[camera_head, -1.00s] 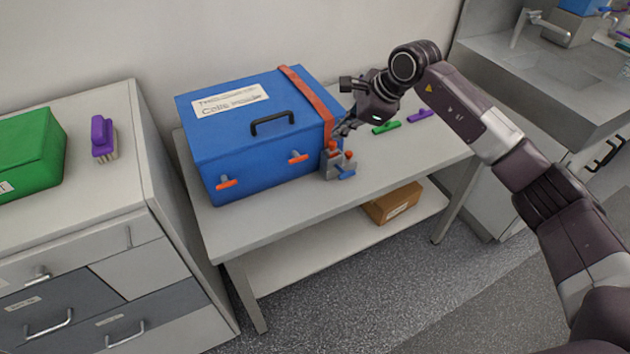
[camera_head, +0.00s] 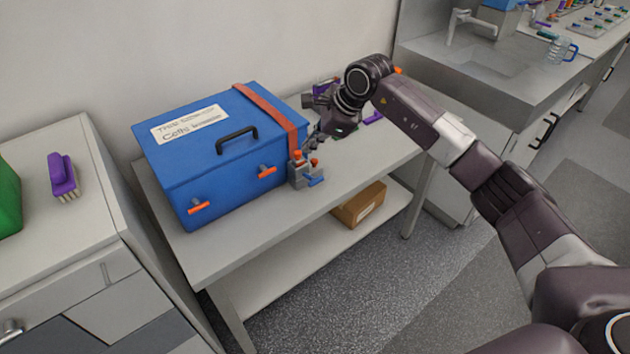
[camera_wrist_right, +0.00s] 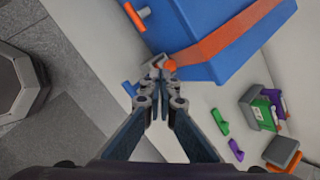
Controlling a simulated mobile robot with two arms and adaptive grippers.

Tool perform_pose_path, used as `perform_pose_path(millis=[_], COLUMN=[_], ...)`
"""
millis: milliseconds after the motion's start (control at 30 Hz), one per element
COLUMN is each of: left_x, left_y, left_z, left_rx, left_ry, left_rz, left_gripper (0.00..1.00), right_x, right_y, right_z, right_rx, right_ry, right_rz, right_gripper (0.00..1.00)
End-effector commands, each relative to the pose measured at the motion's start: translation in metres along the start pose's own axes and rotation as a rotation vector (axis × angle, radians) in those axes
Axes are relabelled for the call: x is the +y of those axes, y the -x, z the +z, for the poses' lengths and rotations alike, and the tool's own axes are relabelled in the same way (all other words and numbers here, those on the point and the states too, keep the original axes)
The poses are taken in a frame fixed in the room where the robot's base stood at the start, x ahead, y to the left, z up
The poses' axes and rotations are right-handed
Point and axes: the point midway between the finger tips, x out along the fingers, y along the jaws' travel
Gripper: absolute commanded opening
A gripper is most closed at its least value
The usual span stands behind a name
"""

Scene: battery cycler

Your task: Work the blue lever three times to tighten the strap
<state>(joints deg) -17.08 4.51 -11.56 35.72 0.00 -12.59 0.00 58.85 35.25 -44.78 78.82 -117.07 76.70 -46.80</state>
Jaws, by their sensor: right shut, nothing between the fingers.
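A blue box (camera_head: 215,150) stands on the grey bench. An orange-red strap (camera_head: 268,112) runs over its right end, and it also shows in the wrist view (camera_wrist_right: 225,35). A small grey ratchet (camera_head: 298,176) with orange knobs sits at the strap's lower front end. Its blue lever (camera_head: 316,181) points toward the bench's front edge; it also shows in the wrist view (camera_wrist_right: 129,88), left of the fingertips. My right gripper (camera_head: 312,144) is shut and empty, just behind and above the ratchet. In the wrist view its fingertips (camera_wrist_right: 158,74) hide part of the ratchet; contact is unclear.
The box has a black handle and two orange latches (camera_head: 266,171). Green (camera_wrist_right: 220,121) and purple (camera_wrist_right: 236,150) pieces lie on the bench to the right. A cardboard box (camera_head: 360,205) sits on the lower shelf. A purple brush (camera_head: 62,175) stands on the left cabinet.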

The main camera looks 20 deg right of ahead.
Motion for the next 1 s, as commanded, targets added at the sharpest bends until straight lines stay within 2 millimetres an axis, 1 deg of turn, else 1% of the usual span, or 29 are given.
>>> perform_pose_path(millis=[33,100,267,300,400,600,1000], left_x=[-0.002,-0.003,-0.003,-0.003,-0.003,-0.003,0.000], left_y=[-0.007,-0.011,-0.019,-0.024,-0.030,-0.035,-0.034], left_z=[0.002,0.003,0.004,0.005,0.006,0.007,0.008], left_rx=[-0.002,-0.003,-0.004,-0.004,-0.005,-0.006,-0.007], left_ry=[0.001,0.002,0.003,0.003,0.003,0.002,0.000], left_rz=[-0.002,-0.004,-0.004,-0.004,-0.004,-0.004,-0.001], left_gripper=[0.00,0.00,0.00,0.00,0.00,0.00,0.00], right_x=[0.006,0.012,0.022,0.024,0.029,0.033,0.034], right_y=[-0.009,-0.017,-0.031,-0.035,-0.041,-0.046,-0.046], right_z=[-0.007,-0.012,-0.023,-0.026,-0.030,-0.033,-0.033], right_rx=[0.002,0.002,0.001,0.001,0.000,0.000,0.000], right_ry=[-0.001,-0.001,-0.001,0.000,-0.001,-0.001,-0.001], right_rz=[0.003,0.003,0.001,0.000,0.000,0.001,0.001], right_gripper=[0.00,0.00,0.00,0.00,0.00,0.00,0.00])
